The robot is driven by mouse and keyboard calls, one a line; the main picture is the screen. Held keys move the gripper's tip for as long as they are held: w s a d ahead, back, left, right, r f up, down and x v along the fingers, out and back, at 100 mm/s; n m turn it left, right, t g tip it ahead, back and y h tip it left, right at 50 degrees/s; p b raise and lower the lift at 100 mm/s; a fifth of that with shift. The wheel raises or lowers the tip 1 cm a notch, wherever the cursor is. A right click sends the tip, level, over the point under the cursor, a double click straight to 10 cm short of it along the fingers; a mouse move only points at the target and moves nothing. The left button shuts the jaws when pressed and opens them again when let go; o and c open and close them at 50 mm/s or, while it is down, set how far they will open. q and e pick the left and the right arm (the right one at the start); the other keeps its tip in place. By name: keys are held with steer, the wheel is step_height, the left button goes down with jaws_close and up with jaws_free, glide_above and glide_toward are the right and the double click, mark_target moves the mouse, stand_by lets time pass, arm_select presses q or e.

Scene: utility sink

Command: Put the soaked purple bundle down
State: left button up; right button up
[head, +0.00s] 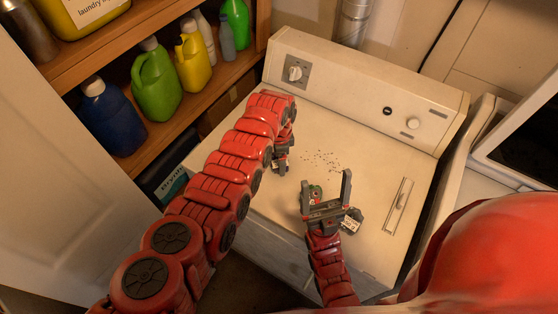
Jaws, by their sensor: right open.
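I see no purple bundle in the head view. My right gripper (326,181) is over the front part of a white washing machine top (375,170), its two fingers apart and nothing purple between them. My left gripper (281,166) hangs over the same top, further back and to the left. It is small and partly hidden by my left arm, so its finger opening is unclear. Dark specks lie scattered on the top between and behind the grippers.
A control panel with a dial (295,73) runs along the machine's back. A recessed handle (398,206) is at its right. Wooden shelves at the left hold a green jug (157,85), a blue jug (112,118) and other bottles. A white appliance stands at the right.

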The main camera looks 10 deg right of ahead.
arm_select(q)
jaws_close()
stand_by(0.4)
